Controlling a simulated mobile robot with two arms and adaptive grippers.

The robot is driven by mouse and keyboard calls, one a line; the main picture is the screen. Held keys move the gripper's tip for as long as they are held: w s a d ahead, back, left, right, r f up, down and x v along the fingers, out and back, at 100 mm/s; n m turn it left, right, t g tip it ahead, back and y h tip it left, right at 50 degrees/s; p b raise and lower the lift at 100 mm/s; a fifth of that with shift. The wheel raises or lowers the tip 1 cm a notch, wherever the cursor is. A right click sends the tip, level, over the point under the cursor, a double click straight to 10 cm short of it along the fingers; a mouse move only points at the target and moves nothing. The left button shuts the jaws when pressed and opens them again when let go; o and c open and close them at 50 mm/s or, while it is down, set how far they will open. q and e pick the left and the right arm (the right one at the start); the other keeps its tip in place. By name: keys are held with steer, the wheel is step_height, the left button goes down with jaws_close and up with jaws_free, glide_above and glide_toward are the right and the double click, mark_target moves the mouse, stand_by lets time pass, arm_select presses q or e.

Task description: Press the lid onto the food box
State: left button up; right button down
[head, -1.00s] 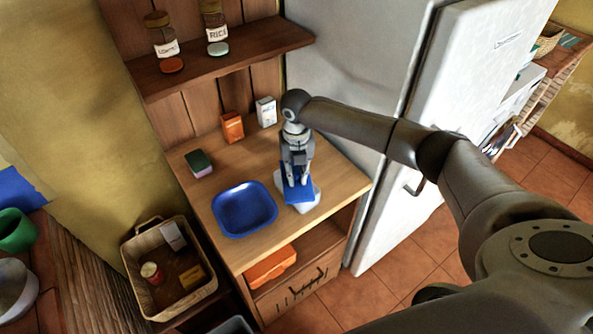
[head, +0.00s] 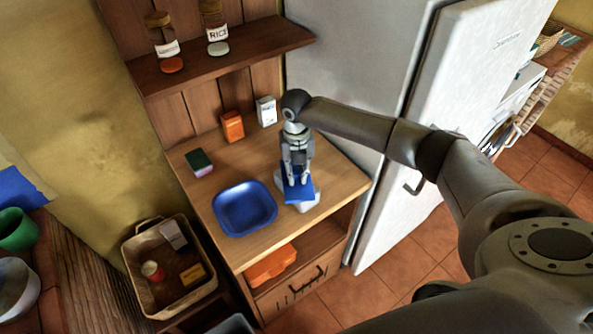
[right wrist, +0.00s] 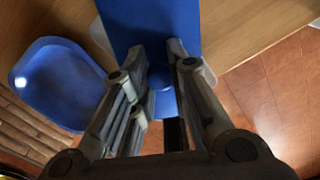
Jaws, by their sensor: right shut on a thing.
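A white food box (head: 311,205) stands on the wooden counter near its right front edge, largely covered by a blue lid (head: 299,192). The lid also shows in the right wrist view (right wrist: 145,18). My right gripper (head: 297,181) points down and is shut on the lid, with its fingers around a raised blue part in the wrist view (right wrist: 158,60). White box edges show beside and below the lid. I cannot tell whether the lid touches the rim or sits square on it. My left gripper is not in view.
A blue square bowl (head: 244,208) stands just left of the box. A sponge (head: 199,163), an orange carton (head: 232,126) and a white carton (head: 266,111) stand farther back. The fridge (head: 385,130) is close on the right. A basket (head: 157,284) is lower left.

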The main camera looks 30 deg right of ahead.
steer(key=c, duration=0.8)
jaws_free()
steer(key=shift+r, duration=0.1)
steer(key=shift+r+p, duration=3.4)
jaws_close()
